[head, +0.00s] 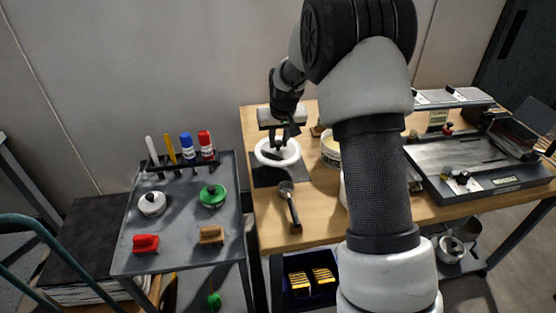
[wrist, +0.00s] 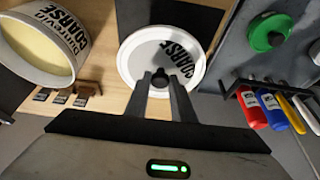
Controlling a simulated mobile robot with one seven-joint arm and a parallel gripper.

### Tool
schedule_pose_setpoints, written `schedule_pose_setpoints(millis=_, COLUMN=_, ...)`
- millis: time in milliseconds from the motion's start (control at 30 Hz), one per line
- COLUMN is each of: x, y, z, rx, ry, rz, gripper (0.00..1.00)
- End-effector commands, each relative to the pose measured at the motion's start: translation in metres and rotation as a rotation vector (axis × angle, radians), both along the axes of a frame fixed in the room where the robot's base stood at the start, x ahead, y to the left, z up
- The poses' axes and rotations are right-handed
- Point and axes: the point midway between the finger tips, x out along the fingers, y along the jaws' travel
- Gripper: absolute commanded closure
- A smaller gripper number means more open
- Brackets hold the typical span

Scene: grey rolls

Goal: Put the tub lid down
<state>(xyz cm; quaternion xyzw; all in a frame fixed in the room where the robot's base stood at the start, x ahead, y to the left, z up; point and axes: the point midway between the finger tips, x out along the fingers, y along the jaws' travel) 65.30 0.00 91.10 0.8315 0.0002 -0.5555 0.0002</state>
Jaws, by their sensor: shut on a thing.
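The tub lid (head: 263,159) is a round white disc over the dark mat (head: 266,178) on the wooden table. In the wrist view the lid (wrist: 140,50) shows a "COARSE" label and a small dark knob at its near side. My gripper (head: 281,139) is above the lid, and its fingers (wrist: 160,84) are shut on the knob. I cannot tell whether the lid touches the mat. The open tub (head: 330,150) stands right of the lid, partly behind my arm. In the wrist view the tub (wrist: 40,45) shows pale contents.
A brush-like tool (head: 290,205) lies on the table just in front of the mat. A grey cart (head: 180,230) with markers, round-knobbed pieces and blocks stands left. A large printing-like device (head: 480,165) fills the table's right side. My arm hides the table's middle.

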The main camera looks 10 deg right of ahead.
Motion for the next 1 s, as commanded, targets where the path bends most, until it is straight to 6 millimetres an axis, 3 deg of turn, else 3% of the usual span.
schedule_pose_setpoints(millis=33, x=-0.001, y=0.000, z=-0.010, rx=0.000, ry=0.002, rz=0.000, gripper=1.00)
schedule_pose_setpoints(millis=267, x=-0.001, y=0.000, z=-0.028, rx=0.000, ry=0.001, rz=0.000, gripper=1.00)
schedule_pose_setpoints(millis=467, x=-0.001, y=0.000, z=-0.056, rx=0.000, ry=0.002, rz=0.000, gripper=1.00)
schedule_pose_setpoints(millis=867, x=0.000, y=0.000, z=-0.062, rx=0.000, ry=-0.001, rz=0.000, gripper=1.00)
schedule_pose_setpoints(millis=900, x=0.000, y=0.000, z=-0.061, rx=0.000, ry=-0.001, rz=0.000, gripper=0.74)
schedule_pose_setpoints(millis=1000, x=-0.001, y=0.000, z=-0.061, rx=0.000, ry=-0.001, rz=0.000, gripper=0.59)
